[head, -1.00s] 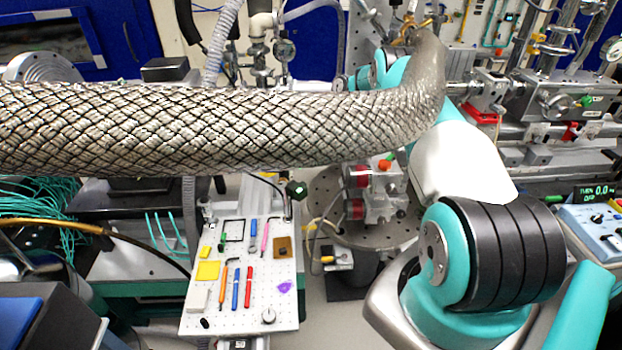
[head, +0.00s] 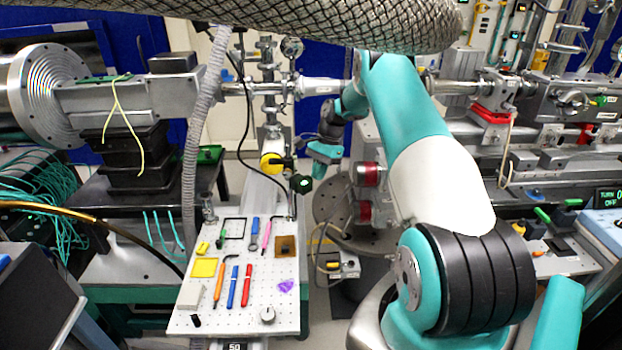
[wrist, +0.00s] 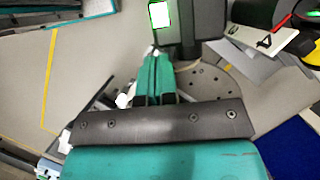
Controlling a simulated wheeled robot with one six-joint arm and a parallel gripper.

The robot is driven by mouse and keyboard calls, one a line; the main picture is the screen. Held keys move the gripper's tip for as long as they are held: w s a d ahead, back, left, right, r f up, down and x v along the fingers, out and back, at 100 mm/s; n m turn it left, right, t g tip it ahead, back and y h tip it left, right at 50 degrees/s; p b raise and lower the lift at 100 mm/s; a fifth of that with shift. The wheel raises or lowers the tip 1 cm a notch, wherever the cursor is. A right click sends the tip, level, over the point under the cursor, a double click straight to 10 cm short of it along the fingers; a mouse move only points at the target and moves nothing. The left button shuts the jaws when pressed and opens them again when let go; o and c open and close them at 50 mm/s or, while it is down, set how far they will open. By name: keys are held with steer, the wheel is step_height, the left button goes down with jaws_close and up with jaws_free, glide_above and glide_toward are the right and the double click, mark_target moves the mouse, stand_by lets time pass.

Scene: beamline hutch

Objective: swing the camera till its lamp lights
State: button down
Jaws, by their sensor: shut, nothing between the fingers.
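The camera looks like the small dark box (head: 301,184) at the end of a short dark arm by a yellow round part (head: 270,162), beyond the pegboard. A small green spot shows on it. In the wrist view the dark box (wrist: 195,22) is at the top, with a bright white patch edged in green on its left face. I cannot tell whether that patch is the lamp. My gripper (wrist: 155,54) is shut and empty, its teal fingertips at the box's lower left corner; contact is unclear. In the head view my gripper's end (head: 324,153) is just right of the box.
A thick braided hose (head: 330,22) crosses the top of the head view. A white pegboard (head: 210,318) with several tools lies in front. A round perforated plate (head: 330,207) stands below my arm. Beamline hardware (head: 490,105) fills the right side.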

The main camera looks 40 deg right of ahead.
steer(key=shift+a, duration=0.1)
steer(key=shift+s+a+p, duration=0.1)
steer(key=shift+a+p, duration=0.2)
steer(key=shift+a, duration=0.2)
